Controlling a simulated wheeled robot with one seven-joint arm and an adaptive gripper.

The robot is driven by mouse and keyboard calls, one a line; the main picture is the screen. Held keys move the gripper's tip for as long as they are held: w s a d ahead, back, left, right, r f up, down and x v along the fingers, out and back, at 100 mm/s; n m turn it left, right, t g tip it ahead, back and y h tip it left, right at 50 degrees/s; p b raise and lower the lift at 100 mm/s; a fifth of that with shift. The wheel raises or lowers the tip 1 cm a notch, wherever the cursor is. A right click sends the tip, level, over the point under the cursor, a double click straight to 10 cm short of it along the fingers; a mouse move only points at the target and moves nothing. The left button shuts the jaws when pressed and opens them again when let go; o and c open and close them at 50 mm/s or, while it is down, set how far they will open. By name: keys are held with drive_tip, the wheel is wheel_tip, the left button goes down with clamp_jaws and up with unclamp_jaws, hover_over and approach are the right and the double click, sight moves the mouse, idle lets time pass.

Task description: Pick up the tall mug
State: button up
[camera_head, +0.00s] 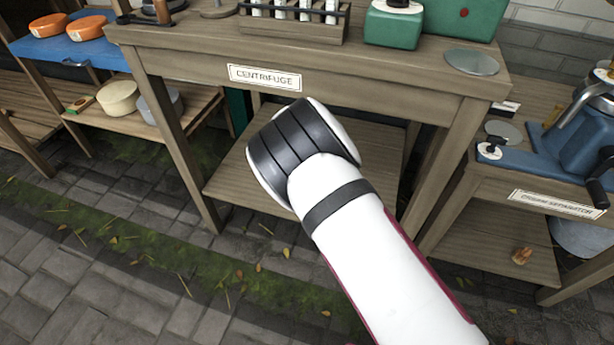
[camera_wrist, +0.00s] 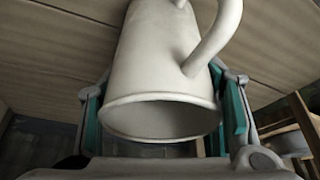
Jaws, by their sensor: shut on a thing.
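The tall mug (camera_wrist: 155,65) is off-white with a curved handle (camera_wrist: 215,40) on its right side. It fills the middle of the wrist view, its open rim toward the camera. My gripper (camera_wrist: 165,112) is shut on the mug, with one teal-padded finger on each side of its body. In the head view my arm reaches toward the wooden table labelled "CENTRIFUGE" (camera_head: 186,128). The gripper and the mug are hidden there behind my arm.
The table's lower shelf (camera_head: 238,185) shows around my arm. A test-tube rack (camera_head: 292,28) and a green box (camera_head: 392,26) stand on its top. A blue machine (camera_head: 580,135) stands at right. Orange round things (camera_head: 86,27) sit on a blue surface at left. Paving in front is clear.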

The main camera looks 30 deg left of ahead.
drive_tip(key=s+d+r+p, duration=0.2)
drive_tip(key=s+d, duration=0.1)
drive_tip(key=s, duration=0.4)
drive_tip(key=s+d+r+p, duration=0.2)
drive_tip(key=s+d+p, duration=0.1)
drive_tip(key=s, duration=0.5)
drive_tip(key=shift+w, duration=0.1)
